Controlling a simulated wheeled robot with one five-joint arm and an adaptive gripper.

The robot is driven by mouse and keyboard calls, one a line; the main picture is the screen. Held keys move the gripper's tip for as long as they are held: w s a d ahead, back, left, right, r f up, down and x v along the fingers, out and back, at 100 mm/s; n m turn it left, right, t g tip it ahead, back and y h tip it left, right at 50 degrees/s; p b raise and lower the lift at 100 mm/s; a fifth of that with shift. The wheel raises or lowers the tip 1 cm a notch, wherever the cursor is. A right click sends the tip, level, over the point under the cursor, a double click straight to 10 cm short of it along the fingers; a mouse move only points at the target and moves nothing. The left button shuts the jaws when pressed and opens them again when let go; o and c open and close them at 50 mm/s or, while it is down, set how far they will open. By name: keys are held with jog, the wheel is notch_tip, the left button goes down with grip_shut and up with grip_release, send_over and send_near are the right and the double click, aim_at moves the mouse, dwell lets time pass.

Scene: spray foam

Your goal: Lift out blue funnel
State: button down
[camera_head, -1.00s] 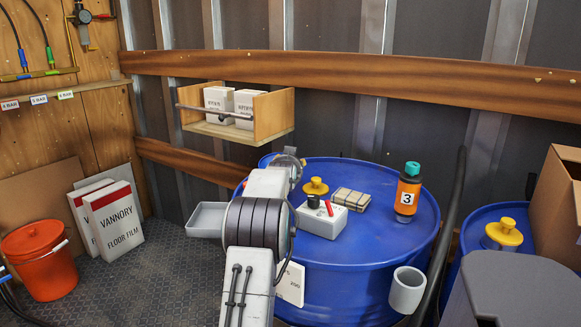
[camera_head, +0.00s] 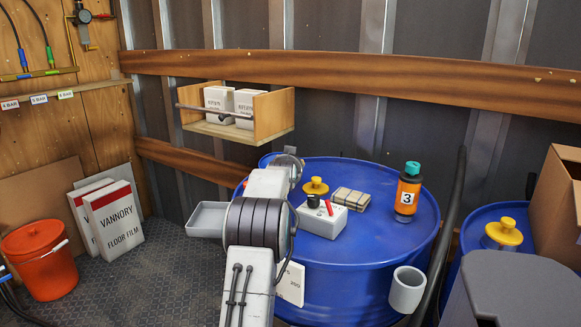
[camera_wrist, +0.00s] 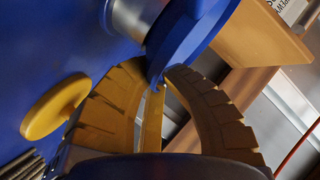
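In the wrist view, the blue funnel (camera_wrist: 188,32) is a rounded blue piece at the upper middle, beside a grey metallic cylinder (camera_wrist: 138,17). The two tan ribbed fingers of my gripper (camera_wrist: 160,70) curve in toward each other, and the funnel's thin blue edge lies between their tips. The gripper looks shut on that edge. In the head view, my own arm hides the funnel and the fingers, at the left side of the blue drum (camera_head: 350,255).
On the drum stand a yellow cap (camera_head: 315,187), a white box (camera_head: 322,220), a small striped block (camera_head: 350,199) and a bottle marked 3 (camera_head: 407,190). A wooden shelf (camera_head: 240,132) with white boxes hangs behind. A grey cup (camera_head: 407,289) is on the drum's front.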

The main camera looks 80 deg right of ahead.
jog(key=shift+r, duration=0.1)
jog(key=shift+r+p, duration=0.95)
jog(key=shift+r, duration=0.25)
jog(key=shift+r, duration=0.2)
jog(key=shift+r, duration=0.1)
